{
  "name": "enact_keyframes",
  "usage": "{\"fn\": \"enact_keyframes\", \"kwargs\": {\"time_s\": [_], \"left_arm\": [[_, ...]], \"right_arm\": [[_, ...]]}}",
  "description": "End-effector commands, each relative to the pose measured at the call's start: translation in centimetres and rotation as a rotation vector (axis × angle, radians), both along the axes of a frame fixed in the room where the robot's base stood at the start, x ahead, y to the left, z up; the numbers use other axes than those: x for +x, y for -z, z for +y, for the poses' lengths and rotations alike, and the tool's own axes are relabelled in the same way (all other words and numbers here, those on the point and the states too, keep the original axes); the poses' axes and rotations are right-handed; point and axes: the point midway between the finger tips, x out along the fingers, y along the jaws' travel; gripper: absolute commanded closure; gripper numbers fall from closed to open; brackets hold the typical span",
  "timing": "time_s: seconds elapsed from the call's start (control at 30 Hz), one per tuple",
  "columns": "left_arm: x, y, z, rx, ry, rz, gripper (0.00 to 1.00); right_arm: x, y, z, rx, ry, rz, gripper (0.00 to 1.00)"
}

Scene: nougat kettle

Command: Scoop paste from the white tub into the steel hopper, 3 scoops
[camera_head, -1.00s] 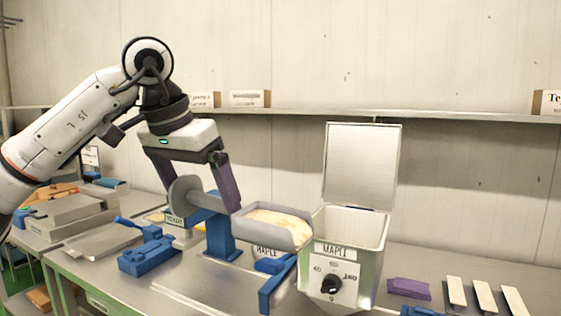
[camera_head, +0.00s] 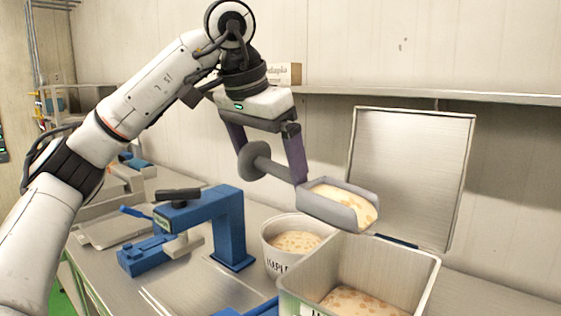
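My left gripper (camera_head: 268,163) is shut on the handle of a grey scoop (camera_head: 338,207), which has a round guard disc. The scoop is full of beige, speckled paste (camera_head: 341,200) and is held nearly level. It hangs above the back left rim of the steel hopper (camera_head: 385,262), in front of the hopper's raised lid. Paste (camera_head: 360,304) also lies inside the hopper. The white tub (camera_head: 285,262), labelled in dark letters, stands just left of the hopper with paste in it. The scoop is above and to the right of the tub. My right gripper is not in view.
The open steel lid (camera_head: 412,170) stands upright behind the hopper. A blue press-like device (camera_head: 228,225) with a dark handle stands left of the tub. A shelf (camera_head: 440,94) runs along the wall. A steel plate (camera_head: 205,289) lies on the bench in front.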

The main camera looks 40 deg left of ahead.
Motion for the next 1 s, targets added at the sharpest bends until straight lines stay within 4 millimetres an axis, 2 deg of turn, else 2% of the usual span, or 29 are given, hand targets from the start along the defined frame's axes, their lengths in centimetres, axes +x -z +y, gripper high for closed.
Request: {"fn": "enact_keyframes", "kwargs": {"time_s": [0.07, 0.23, 1.0], "left_arm": [[0.0, 0.8, -0.3, 0.058, 0.004, -0.004, 0.33], [0.0, -1.4, -1.8, 0.256, 0.004, -0.013, 0.33], [-0.2, -5.4, -10.9, 0.838, -0.001, -0.021, 0.33]], "right_arm": [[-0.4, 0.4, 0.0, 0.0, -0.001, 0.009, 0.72], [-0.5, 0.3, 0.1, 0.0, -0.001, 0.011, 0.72], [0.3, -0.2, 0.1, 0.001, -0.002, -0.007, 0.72]]}}
